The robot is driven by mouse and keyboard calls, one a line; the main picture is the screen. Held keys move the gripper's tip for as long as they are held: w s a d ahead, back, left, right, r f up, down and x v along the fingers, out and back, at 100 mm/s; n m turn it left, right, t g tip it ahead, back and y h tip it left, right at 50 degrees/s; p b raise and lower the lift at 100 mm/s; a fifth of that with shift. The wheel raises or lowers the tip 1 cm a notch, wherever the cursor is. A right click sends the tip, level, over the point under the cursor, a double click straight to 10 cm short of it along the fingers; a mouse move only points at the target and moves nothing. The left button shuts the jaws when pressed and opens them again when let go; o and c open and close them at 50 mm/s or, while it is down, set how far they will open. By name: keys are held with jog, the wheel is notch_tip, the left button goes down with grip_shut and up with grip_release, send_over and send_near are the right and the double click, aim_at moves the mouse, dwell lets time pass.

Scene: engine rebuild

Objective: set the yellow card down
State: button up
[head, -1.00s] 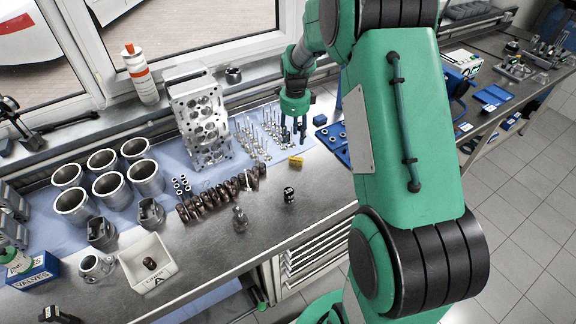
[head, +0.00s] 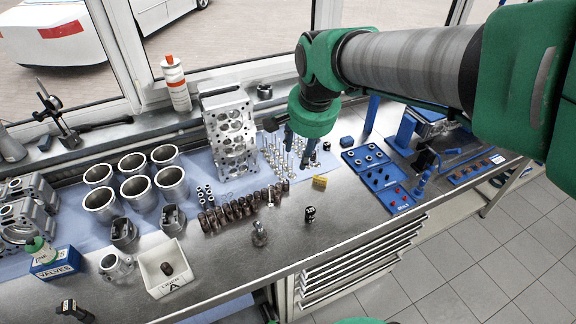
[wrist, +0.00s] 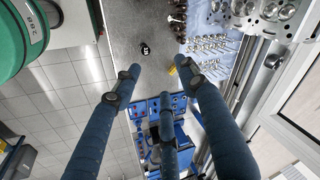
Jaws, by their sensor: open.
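The yellow card (head: 319,183) is on the bare metal bench top, just in front of the blue mat's right end. It is small, and I cannot tell whether it lies flat or stands tilted. In the wrist view the yellow card (wrist: 172,71) shows beside one fingertip. My gripper (head: 300,150) is over the valves at the right end of the mat, up and to the left of the card in the head view. In the wrist view its dark fingers (wrist: 158,88) are spread apart with nothing between them.
Valves (head: 276,152) stand on the mat beside the cylinder head (head: 230,130). A black-and-white part (head: 310,214) stands in front of the card. A blue tray (head: 380,180) of small parts lies to the right. Bare bench lies around the card.

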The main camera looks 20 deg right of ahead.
jog(key=s+a+n+t, duration=0.1)
jog(key=s+a+n, duration=0.2)
jog(key=s, duration=0.4)
jog(key=s+a+r+n+t, duration=0.1)
jog(key=s+a+n, duration=0.2)
jog(key=s+n, duration=0.3)
jog(key=shift+s+r+n+y, duration=0.3)
jog(key=shift+s, duration=0.9)
jog(key=shift+f+b, duration=1.85)
